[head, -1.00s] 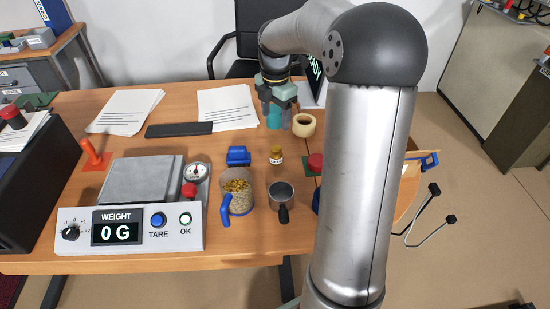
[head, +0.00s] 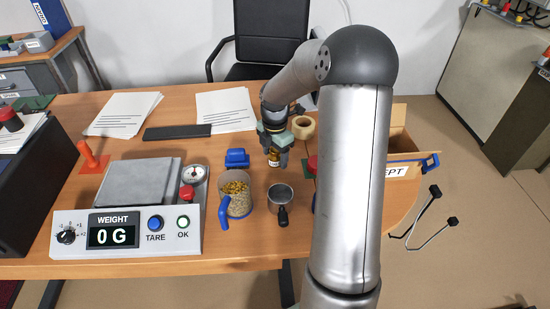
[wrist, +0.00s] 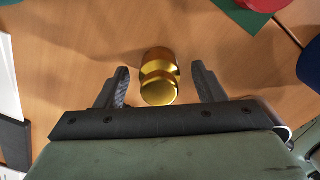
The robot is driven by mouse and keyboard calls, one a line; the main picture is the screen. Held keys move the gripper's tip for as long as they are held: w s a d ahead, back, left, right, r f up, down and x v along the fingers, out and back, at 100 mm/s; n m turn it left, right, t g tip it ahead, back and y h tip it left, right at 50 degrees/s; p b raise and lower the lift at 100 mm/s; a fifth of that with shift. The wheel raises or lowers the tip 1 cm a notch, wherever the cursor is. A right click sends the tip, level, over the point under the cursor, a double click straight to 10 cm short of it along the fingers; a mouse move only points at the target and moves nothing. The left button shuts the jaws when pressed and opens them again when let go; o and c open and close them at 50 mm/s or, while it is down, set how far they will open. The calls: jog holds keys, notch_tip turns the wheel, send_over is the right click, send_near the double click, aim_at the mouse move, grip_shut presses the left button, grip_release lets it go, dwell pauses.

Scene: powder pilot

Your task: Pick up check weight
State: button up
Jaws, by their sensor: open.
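The check weight (wrist: 159,76) is a small gold, brass-like cylinder with a knob, standing on the wooden table. In the wrist view it sits between and just ahead of my two spread fingers, with a gap on each side. In the head view the weight (head: 274,160) shows below my gripper (head: 275,154), partly hidden by the fingers. My gripper (wrist: 163,88) is open and empty, pointing down at the weight.
A blue block (head: 237,158), a jug of grains (head: 237,195) and a metal cup with a dark handle (head: 280,195) stand nearby. A scale (head: 140,185) reading 0 G is at left. A tape roll (head: 303,127) lies behind my gripper. An open box (head: 400,165) is at right.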

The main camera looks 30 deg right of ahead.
aim_at(275, 151)
jog(key=shift+f, duration=0.1)
jog(key=shift+c, duration=0.3)
jog(key=c, duration=1)
jog(key=shift+c, duration=0.2)
jog(key=shift+r, duration=0.65)
jog(key=r, duration=0.2)
jog(key=shift+s+r, duration=0.2)
jog(key=shift+r, duration=0.15)
jog(key=s+a+r+p, duration=0.1)
jog(key=s+a+r, duration=0.1)
jog(key=s+r, duration=0.7)
jog(key=s, duration=0.4)
jog(key=shift+s+a, duration=0.2)
jog(key=shift+a, duration=0.05)
jog(key=shift+r, duration=0.1)
